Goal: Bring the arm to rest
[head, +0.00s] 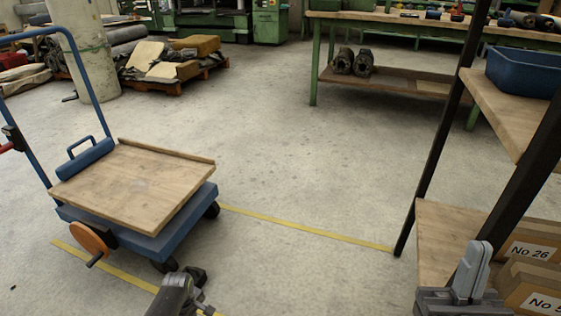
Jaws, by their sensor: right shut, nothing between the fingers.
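My right gripper (470,272) is at the bottom right of the head view, its light grey fingers pointing up. It is shut and empty. It shows in front of the lower shelf of a rack, left of the cardboard boxes; from this view I cannot tell how far apart they are. A grey and black part, likely a link of my own arm, shows at the bottom edge left of centre. My left gripper does not show.
A blue trolley (176,229) with a wooden board (135,185) stands at the left. The rack (436,240) with boxes (530,283) and a blue bin (522,72) is at the right. A green workbench (400,22) stands behind. The middle floor is clear.

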